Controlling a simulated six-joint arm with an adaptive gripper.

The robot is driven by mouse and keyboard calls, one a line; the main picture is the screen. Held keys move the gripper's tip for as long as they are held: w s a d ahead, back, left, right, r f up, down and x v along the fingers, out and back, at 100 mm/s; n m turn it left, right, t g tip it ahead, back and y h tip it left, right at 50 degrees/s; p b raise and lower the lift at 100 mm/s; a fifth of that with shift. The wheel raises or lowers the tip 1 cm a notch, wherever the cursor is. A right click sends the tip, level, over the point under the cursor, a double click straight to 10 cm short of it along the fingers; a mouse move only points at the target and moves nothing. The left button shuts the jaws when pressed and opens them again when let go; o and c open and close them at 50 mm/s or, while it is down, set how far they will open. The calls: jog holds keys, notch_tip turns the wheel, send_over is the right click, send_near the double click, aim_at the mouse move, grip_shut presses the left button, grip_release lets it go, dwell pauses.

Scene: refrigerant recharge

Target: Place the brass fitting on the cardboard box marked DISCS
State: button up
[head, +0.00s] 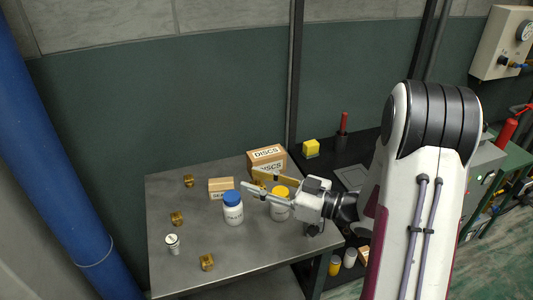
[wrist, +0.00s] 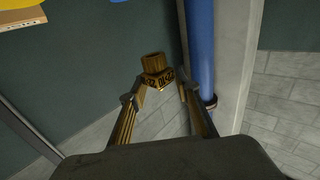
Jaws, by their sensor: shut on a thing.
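My gripper (head: 249,180) is shut on a brass fitting (wrist: 155,72), which sits between the fingertips in the wrist view and bears dark lettering. In the head view the held fitting is small and mostly hidden by the fingers. The cardboard box marked DISCS (head: 266,153) stands at the back right of the grey table, just behind my gripper. My gripper is above the table in front of this box, and the fingers partly cover the box's lower front.
More brass fittings stand on the grey table (head: 185,245): one at the back (head: 188,181), one at left (head: 176,218), one in front (head: 206,262). A smaller cardboard box (head: 220,187), a blue-capped bottle (head: 232,210), a yellow-capped bottle (head: 279,207) and a white canister (head: 172,244) stand close by.

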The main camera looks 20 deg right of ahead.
jog(key=shift+r, duration=2.7)
jog(key=shift+w+d+f, duration=0.1)
jog(key=shift+w+d, duration=0.1)
jog(key=shift+w, duration=0.25)
jog(key=shift+w+d+f, duration=0.1)
jog(key=shift+w+d, duration=0.1)
jog(key=shift+w, duration=0.2)
jog(key=w+d+m+t+h, duration=0.2)
jog(key=w+d, duration=0.3)
jog(key=w, duration=0.6)
jog(key=m+t+h, duration=0.2)
jog(key=m+h, duration=0.1)
jog(key=h, duration=0.1)
send_over(267, 152)
jog(key=shift+f, duration=2.35)
jog(key=shift+a+f, duration=0.1)
jog(key=shift+f, duration=3.05)
jog(key=shift+f, duration=1.85)
